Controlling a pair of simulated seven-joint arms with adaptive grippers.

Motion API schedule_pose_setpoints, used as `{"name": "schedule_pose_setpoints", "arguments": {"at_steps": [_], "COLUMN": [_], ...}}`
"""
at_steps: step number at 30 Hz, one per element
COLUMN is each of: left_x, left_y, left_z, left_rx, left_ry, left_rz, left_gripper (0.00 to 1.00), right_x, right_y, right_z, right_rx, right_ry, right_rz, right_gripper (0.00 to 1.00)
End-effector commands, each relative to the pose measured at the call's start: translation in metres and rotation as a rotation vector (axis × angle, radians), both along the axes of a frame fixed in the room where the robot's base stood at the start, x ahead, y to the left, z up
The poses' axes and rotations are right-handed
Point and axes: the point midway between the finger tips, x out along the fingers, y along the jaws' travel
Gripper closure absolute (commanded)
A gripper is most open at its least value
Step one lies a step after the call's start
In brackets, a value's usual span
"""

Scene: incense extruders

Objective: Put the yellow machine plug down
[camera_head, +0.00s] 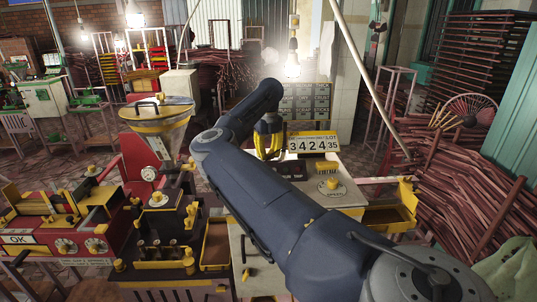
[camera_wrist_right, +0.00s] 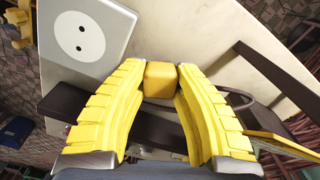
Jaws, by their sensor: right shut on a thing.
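My right gripper (camera_head: 268,156) has yellow fingers and points down over the far part of the pale bench (camera_head: 345,198) in the head view. In the right wrist view my right gripper (camera_wrist_right: 160,70) is shut on the yellow machine plug (camera_wrist_right: 159,80), a small orange-yellow block between the fingertips. The plug cannot be made out in the head view. A light grey plate (camera_wrist_right: 107,22) with a round white two-hole socket (camera_wrist_right: 77,36) lies to the upper left of the plug in the wrist view. My left gripper is not in view.
A number sign (camera_head: 313,142) stands behind the bench, with a yellow block (camera_head: 326,166) and a round dial (camera_head: 333,188) nearby. A yellow tray (camera_head: 390,218) adjoins the right side. A machine with a hopper (camera_head: 157,114) stands left. Dark bars (camera_wrist_right: 150,125) lie below the gripper.

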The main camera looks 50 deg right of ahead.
Motion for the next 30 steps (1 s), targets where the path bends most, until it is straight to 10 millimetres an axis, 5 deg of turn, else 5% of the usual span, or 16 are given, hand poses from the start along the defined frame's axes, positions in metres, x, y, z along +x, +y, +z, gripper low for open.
{"name": "schedule_pose_setpoints", "arguments": {"at_steps": [25, 26, 30], "left_x": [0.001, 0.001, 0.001], "left_y": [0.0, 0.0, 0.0], "left_z": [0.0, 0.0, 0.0], "left_rx": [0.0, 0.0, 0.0], "left_ry": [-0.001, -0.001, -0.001], "left_rz": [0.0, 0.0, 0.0], "left_gripper": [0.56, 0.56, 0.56], "right_x": [0.0, 0.0, 0.0], "right_y": [0.0, 0.0, 0.0], "right_z": [-0.012, -0.012, -0.012], "right_rx": [0.0, 0.0, 0.0], "right_ry": [0.0, 0.0, 0.0], "right_rz": [-0.001, -0.001, 0.0], "right_gripper": [1.0, 0.67, 0.65]}}
